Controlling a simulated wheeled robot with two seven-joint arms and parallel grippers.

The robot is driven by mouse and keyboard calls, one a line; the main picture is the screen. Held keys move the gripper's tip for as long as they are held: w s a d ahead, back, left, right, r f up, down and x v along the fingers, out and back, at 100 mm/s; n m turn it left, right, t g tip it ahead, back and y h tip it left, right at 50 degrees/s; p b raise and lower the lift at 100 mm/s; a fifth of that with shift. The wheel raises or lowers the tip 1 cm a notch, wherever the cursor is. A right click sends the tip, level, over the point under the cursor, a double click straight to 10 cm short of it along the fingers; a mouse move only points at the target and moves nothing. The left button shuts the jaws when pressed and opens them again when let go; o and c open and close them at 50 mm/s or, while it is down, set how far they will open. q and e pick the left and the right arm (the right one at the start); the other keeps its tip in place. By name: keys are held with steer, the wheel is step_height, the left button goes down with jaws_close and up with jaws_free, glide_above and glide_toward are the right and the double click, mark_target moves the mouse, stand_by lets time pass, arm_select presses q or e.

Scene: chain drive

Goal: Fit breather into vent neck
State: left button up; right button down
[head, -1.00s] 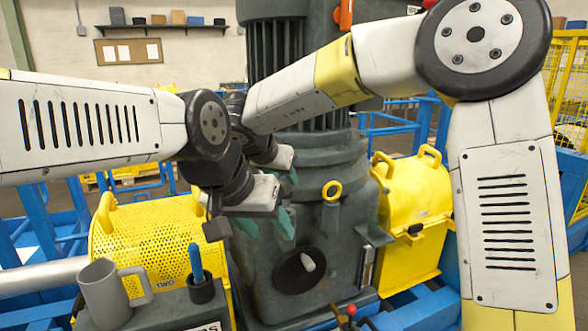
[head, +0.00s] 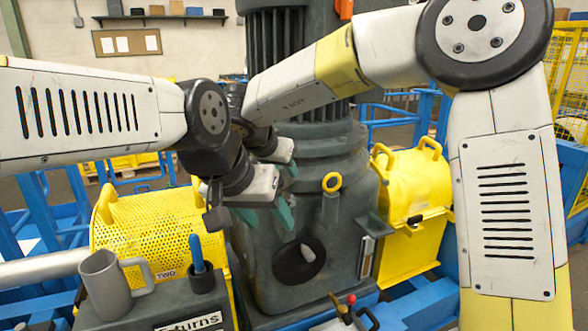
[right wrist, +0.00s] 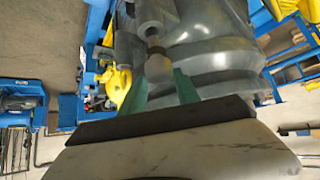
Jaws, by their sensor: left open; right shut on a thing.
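In the right wrist view my right gripper (right wrist: 161,88) has its teal fingers closed on a pale grey, rounded piece, which I take to be the breather (right wrist: 158,68). A brown band shows at its far end. This end lines up with a grey cylindrical stub, apparently the vent neck (right wrist: 150,28); I cannot tell whether they touch or how deep it sits. In the head view my right gripper (head: 287,163) is beside the grey gear housing, mostly hidden behind the left arm; breather and neck are hidden there. My left gripper (head: 270,217) is open and empty in front of the housing.
A yellow perforated guard (head: 150,235) stands left, a yellow box (head: 412,195) right. A grey mug (head: 105,285) and blue-handled tool (head: 196,252) are at front left.

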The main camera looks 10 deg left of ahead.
steer(key=shift+f, duration=2.1)
steer(key=c, duration=0.8)
jaws_free()
steer(key=shift+v, duration=3.95)
